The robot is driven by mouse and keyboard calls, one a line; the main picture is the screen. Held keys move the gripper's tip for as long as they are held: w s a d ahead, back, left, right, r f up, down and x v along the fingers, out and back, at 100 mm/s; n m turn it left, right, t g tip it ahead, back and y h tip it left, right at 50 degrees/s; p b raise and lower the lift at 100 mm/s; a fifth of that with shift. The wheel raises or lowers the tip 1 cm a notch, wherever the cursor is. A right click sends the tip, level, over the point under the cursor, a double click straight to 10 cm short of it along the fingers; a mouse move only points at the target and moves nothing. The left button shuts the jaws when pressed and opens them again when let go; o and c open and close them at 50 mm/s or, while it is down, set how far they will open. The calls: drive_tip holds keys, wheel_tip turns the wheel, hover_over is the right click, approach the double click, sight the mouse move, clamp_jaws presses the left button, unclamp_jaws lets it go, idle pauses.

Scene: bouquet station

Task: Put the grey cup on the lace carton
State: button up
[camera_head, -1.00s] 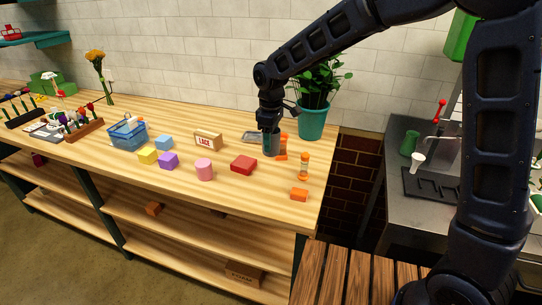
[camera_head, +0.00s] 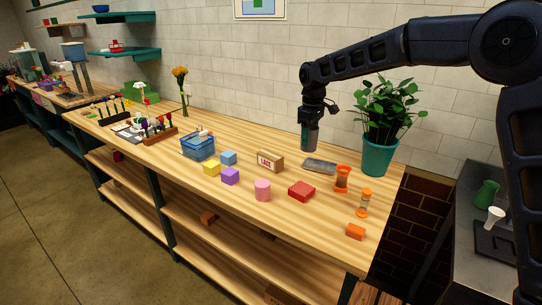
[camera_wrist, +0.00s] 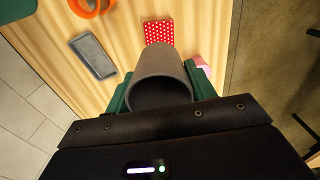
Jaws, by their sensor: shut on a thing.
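The grey cup (camera_head: 309,139) is in my gripper (camera_head: 310,124), held in the air above the back of the wooden counter. In the wrist view the grey cup (camera_wrist: 160,66) sits between the two green fingers of my gripper (camera_wrist: 160,92), with its open rim towards the camera. The lace carton (camera_head: 270,161), a small tan box with a white "LACE" label, stands on the counter to the left of and below the cup in the head view. Its top looks clear. I cannot make out the carton in the wrist view.
A grey tray (camera_head: 320,166) lies right of the carton. Purple (camera_head: 230,176), yellow and blue blocks and a blue basket (camera_head: 197,146) stand left.

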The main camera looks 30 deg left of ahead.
drive_tip(key=w+a+f, duration=0.1)
drive_tip(key=w+a, duration=0.2)
drive_tip(key=a, duration=0.3)
drive_tip(key=w+a+f, duration=0.1)
drive_tip(key=w+a, duration=0.3)
drive_tip(key=a, duration=0.3)
hover_over(275, 156)
wheel_tip(275, 156, down, 4)
drive_tip(key=shift+w+f, duration=0.15)
drive_tip(key=shift+f, duration=3.8)
drive_tip(key=shift+f, duration=0.15)
drive_tip(key=o, duration=1)
drive_tip(key=shift+o, duration=0.2)
wheel_tip(275, 156, up, 12)
drive_tip(key=shift+d+r, duration=0.1)
drive_tip(key=shift+r, duration=0.1)
